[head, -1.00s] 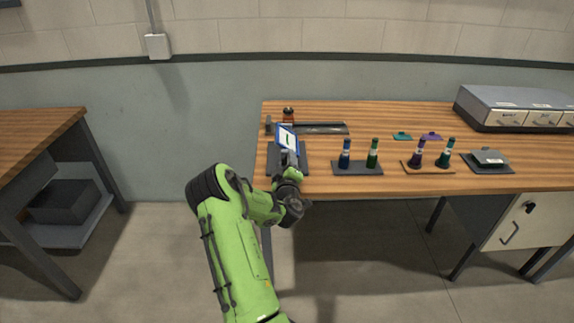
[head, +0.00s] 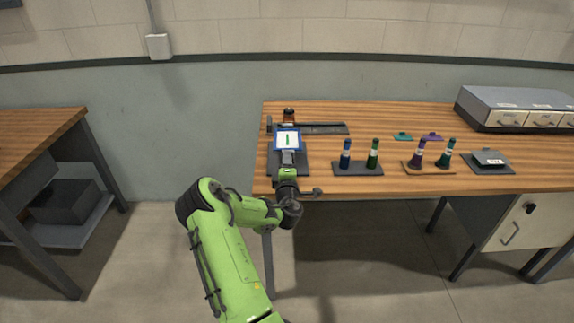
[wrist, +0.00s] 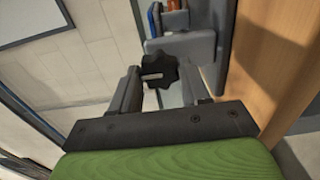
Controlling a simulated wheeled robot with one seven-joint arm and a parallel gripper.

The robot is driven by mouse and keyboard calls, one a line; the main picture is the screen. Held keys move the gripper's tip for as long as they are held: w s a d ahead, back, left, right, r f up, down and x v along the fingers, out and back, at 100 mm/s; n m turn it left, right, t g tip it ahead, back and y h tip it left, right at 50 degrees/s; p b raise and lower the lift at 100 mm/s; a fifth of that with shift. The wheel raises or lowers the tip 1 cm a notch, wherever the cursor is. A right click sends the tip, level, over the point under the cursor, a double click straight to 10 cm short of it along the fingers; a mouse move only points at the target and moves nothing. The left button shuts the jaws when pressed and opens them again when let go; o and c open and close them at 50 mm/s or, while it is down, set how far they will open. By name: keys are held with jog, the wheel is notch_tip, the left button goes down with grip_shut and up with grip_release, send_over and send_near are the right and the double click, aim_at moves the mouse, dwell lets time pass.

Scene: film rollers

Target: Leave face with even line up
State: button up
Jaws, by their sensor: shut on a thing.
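A blue-framed panel (head: 287,139) stands at the left end of the bench in the head view. Its white face is toward the head camera, with one short green line, nearly upright, in the middle. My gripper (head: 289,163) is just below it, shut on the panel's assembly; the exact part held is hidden. In the wrist view my gripper (wrist: 163,92) has its fingers on both sides of a dark lobed knob (wrist: 158,70). A grey block (wrist: 182,46) with orange and blue parts is beyond it. The panel's back face is hidden.
A dark mat (head: 303,168) lies under the panel. A dark rail (head: 325,128) and a small brown-topped item (head: 288,114) are behind. To the right, blue and green rollers stand on a dark tray (head: 357,169), purple and green ones on a brown tray (head: 428,170). Grey drawers (head: 515,103) stand far right.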

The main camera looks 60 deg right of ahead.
dwell(0.4)
jog(key=o, duration=1.1)
jog(key=shift+c, duration=0.2)
jog(key=b+v, duration=0.1)
jog(key=v, duration=1.4)
jog(key=shift+a, duration=0.4)
jog(key=shift+s, duration=0.15)
